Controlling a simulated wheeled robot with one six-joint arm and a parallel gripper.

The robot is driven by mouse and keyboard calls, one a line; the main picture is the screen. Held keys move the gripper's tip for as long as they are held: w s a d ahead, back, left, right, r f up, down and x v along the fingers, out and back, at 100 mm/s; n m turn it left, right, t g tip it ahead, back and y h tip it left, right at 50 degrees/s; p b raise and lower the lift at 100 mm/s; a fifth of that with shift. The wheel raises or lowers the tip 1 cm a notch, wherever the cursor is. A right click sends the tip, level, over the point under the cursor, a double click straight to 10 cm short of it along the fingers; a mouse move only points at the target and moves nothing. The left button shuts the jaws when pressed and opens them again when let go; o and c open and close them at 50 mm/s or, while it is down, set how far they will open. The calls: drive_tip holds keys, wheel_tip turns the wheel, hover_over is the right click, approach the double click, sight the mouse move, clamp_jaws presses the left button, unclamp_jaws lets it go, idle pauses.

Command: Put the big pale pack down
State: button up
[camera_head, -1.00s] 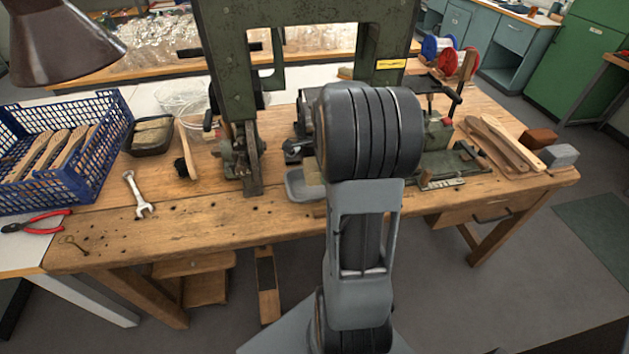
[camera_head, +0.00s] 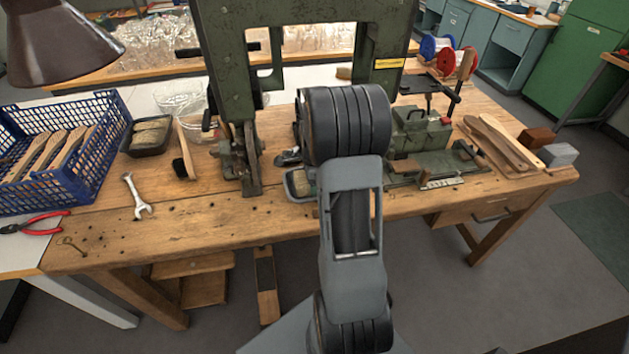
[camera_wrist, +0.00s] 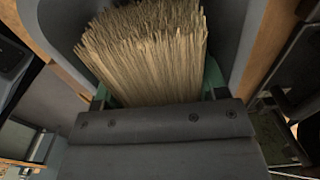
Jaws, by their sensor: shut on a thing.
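The big pale pack (camera_wrist: 145,48) is a thick bundle of straw-coloured bristles and fills the upper middle of the wrist view. My gripper (camera_wrist: 157,88) is shut on it, with a green finger at each side. A grey tray (camera_wrist: 60,28) curves around the pack in that view. In the head view the pale pack (camera_head: 303,182) shows partly at the grey tray (camera_head: 291,191), beside my arm. My arm hides most of the gripper there. I cannot tell whether the pack touches the tray's floor.
The green tufting machine (camera_head: 232,70) stands left of my arm. A green vise-like fixture (camera_head: 425,140) is to the right. A black tray of bristles (camera_head: 150,150), a brush (camera_head: 182,165), a wrench (camera_head: 137,198) and a blue crate (camera_head: 75,185) lie left. The front bench strip is mostly clear.

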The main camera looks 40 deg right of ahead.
drive_tip(key=shift+f, duration=0.15)
drive_tip(key=o, duration=0.7)
drive_tip(key=shift+o, duration=0.2)
wheel_tip(320, 180, up, 12)
drive_tip(key=shift+f+p, duration=0.25)
drive_tip(key=shift+p, duration=0.15)
drive_tip(key=s+a+r+n+t, duration=0.1)
drive_tip(key=s+a+n, duration=0.5)
drive_tip(key=a+n, duration=0.4)
drive_tip(key=s+a+r+n+t, duration=0.1)
drive_tip(key=s+a+n+t, duration=0.1)
drive_tip(key=s+a+n, duration=0.4)
drive_tip(key=a+n, duration=0.4)
drive_tip(key=n, duration=0.3)
drive_tip(key=shift+a+r, duration=0.35)
drive_tip(key=shift+r, duration=0.05)
drive_tip(key=shift+s, duration=0.1)
